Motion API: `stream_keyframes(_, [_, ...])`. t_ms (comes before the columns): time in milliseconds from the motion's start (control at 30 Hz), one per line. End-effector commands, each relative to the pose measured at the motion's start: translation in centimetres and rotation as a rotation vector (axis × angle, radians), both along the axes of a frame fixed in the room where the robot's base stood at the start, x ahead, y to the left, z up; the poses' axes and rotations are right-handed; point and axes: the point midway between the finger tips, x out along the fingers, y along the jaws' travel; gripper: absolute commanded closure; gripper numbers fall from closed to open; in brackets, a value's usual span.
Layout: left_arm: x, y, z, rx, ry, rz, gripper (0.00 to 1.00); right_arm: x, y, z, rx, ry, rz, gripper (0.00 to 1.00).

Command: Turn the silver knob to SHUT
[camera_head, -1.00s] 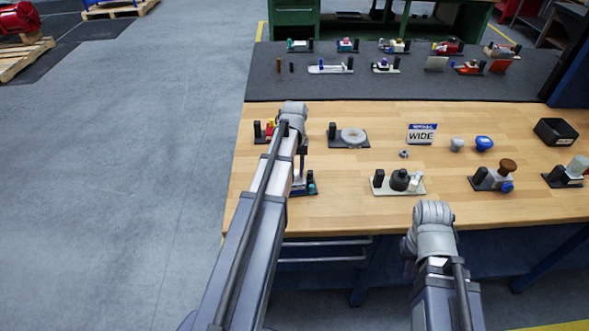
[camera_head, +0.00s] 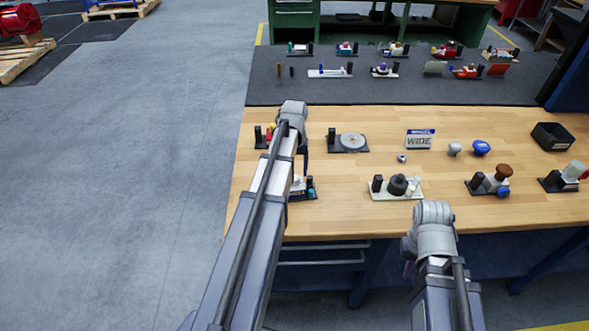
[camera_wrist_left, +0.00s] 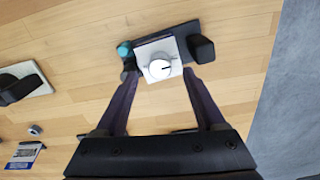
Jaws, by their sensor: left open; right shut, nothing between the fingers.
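The silver knob (camera_wrist_left: 160,69) is a round pale dial with a dark pointer mark towards the right of the left wrist view. It sits on a white plate on a dark base, between a teal-topped part (camera_wrist_left: 125,49) and a black block (camera_wrist_left: 201,48). Any SHUT lettering is too small to read. My left gripper (camera_wrist_left: 160,77) is open, one finger on each side of the dial; contact cannot be told. In the head view this fixture (camera_head: 304,190) is partly hidden by my left arm. My right gripper (camera_head: 408,267) shows only in part, at the bench's front edge; it is shut and empty.
On the wooden bench stand a fixture with a round grey disc (camera_head: 351,141), a black-knobbed fixture (camera_head: 397,186), a WIDE sign (camera_head: 419,139), a blue knob (camera_head: 481,148) and a black bin (camera_head: 553,136). More fixtures stand on the dark mat (camera_head: 330,91) behind.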

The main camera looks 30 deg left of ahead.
Motion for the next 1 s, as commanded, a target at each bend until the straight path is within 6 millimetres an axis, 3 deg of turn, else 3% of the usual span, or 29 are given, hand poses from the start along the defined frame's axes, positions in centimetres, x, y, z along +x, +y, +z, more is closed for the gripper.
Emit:
stream_keyframes(33, [0.0, 0.0, 1.4, 0.000, 0.000, 0.000, 0.29, 0.0, 0.0, 1.4, 0.000, 0.000, 0.000, 1.00])
stream_keyframes(100, [0.0, 0.0, 2.4, 0.000, 0.000, 0.000, 0.29, 0.0, 0.0, 2.4, 0.000, 0.000, 0.001, 1.00])
stream_keyframes(333, [0.0, 0.0, 4.9, 0.000, 0.000, 0.000, 0.29, 0.0, 0.0, 4.9, 0.001, 0.000, -0.002, 1.00])
stream_keyframes(1000, [-0.1, -0.6, 4.9, 0.000, 0.001, -0.010, 0.29, 0.0, 0.0, 4.9, 0.001, 0.000, -0.003, 1.00])
